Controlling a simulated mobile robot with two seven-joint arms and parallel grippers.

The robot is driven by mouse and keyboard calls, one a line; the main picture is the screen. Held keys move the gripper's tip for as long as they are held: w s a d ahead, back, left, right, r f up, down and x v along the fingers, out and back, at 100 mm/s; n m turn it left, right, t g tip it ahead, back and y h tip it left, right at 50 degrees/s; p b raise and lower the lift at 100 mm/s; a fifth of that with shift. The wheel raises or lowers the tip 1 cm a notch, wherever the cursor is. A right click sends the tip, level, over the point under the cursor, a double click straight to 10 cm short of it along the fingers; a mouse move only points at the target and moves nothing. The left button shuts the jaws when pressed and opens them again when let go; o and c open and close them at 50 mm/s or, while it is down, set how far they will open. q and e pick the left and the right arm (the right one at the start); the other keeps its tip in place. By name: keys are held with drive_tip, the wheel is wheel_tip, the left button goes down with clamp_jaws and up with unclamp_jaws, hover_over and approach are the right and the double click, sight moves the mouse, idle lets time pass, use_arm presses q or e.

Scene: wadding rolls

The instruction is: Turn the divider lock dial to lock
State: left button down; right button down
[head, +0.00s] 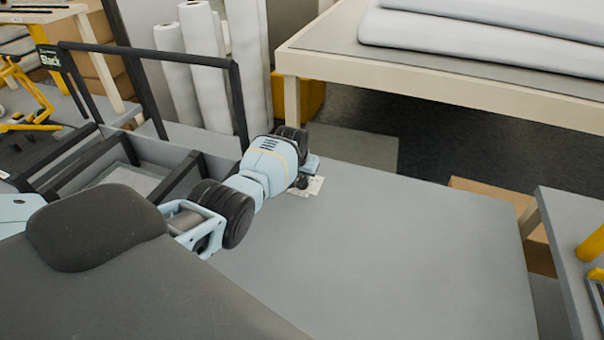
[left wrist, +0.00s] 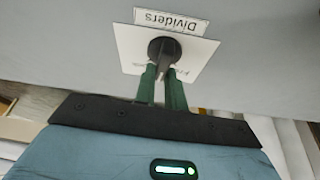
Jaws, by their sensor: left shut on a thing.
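The divider lock dial (left wrist: 164,50) is a black round knob on a white square plate (left wrist: 198,52). A label (left wrist: 167,19) reading "Dividers" sits beside the plate, upside down in the left wrist view. My left gripper (left wrist: 165,73) has its two green fingers closed on the dial's narrow grip. In the head view the left gripper (head: 303,181) is at the white plate (head: 317,187) on the grey surface. The wrist hides most of the dial there. Lettering on the plate is partly covered and too small to read. My right gripper is not in view.
The grey table top (head: 390,250) around the plate is clear. Black divider frames (head: 150,60) stand to the left. White rolls (head: 205,50) stand behind. A table with large white rolls (head: 480,30) is at the back right, and another grey surface (head: 575,230) is at right.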

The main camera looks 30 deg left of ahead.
use_arm(q)
drive_tip(key=m, duration=0.1)
drive_tip(key=m+h, duration=0.1)
drive_tip(key=shift+d+f+m, duration=0.1)
drive_tip(key=shift+f+m, duration=0.1)
drive_tip(key=shift+m, duration=0.2)
drive_tip(key=m+h+b, duration=0.1)
drive_tip(key=m, duration=0.1)
drive_tip(key=shift+d+m, duration=0.1)
drive_tip(key=shift+m, duration=0.3)
drive_tip(key=shift+s+m+g+h+b, duration=0.1)
drive_tip(key=shift+m+g+h+b, duration=0.2)
drive_tip(key=shift+m, duration=0.2)
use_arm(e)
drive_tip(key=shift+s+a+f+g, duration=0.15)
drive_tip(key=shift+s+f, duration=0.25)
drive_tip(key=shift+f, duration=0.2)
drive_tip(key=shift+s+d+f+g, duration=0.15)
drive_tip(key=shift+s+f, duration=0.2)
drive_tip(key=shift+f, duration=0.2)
use_arm(q)
drive_tip(key=shift+r+m, duration=0.1)
drive_tip(key=shift+m, duration=0.3)
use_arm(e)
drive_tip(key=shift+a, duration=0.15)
